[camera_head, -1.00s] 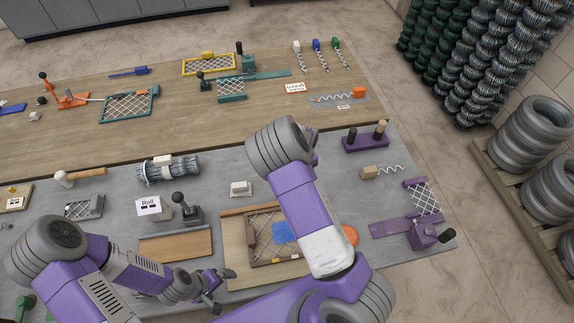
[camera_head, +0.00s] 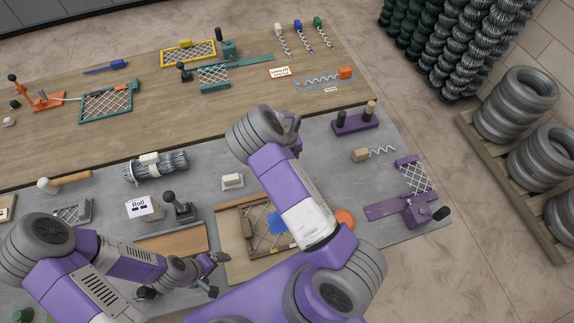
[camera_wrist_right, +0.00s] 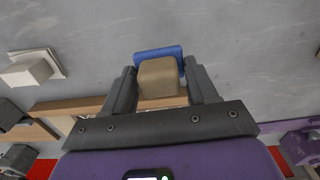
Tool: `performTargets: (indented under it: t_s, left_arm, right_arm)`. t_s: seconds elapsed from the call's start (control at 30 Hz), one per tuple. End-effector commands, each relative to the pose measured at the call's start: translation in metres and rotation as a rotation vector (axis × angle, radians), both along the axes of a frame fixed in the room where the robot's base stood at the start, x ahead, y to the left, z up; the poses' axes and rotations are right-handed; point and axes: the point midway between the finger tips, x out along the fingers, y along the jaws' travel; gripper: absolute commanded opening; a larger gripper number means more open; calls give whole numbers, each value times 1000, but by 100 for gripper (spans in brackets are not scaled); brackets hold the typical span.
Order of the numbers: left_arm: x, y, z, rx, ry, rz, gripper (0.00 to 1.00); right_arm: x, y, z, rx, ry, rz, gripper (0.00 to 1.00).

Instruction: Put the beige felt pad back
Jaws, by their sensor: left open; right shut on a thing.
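In the right wrist view my right gripper (camera_wrist_right: 160,69) is shut on a small beige block (camera_wrist_right: 160,81), which I take to be the beige felt pad. A blue slab (camera_wrist_right: 157,51) shows right behind the block; whether the two are joined I cannot tell. In the head view the right gripper (camera_head: 290,122) is mostly hidden behind its own wrist, raised over the grey bench, and the held block is hidden. My left gripper (camera_head: 214,274) is open and empty, low at the left of the wooden frame board.
The wooden frame board (camera_head: 232,223) with mesh and a blue patch (camera_head: 279,221) lies near my right arm. A white block (camera_head: 232,181), purple stand (camera_head: 356,122), purple mesh tool (camera_head: 405,210) and wire roll (camera_head: 156,168) stand around.

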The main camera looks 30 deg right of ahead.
Motion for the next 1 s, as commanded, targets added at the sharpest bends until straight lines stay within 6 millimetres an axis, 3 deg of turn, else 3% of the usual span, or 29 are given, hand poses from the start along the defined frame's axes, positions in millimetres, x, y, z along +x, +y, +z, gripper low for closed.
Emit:
performTargets:
  t_s: [0.37,0.77,0.8,0.97,1.0]
  left_arm:
    - [0,0,4,0,0,0,100]
    - [0,0,-1,0,0,0,100]
    - [0,0,-1,0,0,0,100]
    - [0,0,0,0,0,0,100]
    - [0,0,0,0,0,0,100]
  right_arm:
    - [0,0,-48,0,1,1,21]
    - [0,0,-55,0,-2,1,21]
    - [0,0,-55,0,-2,1,59]
    - [0,0,-54,-1,-1,1,83]
    - [0,0,-54,0,-2,1,83]
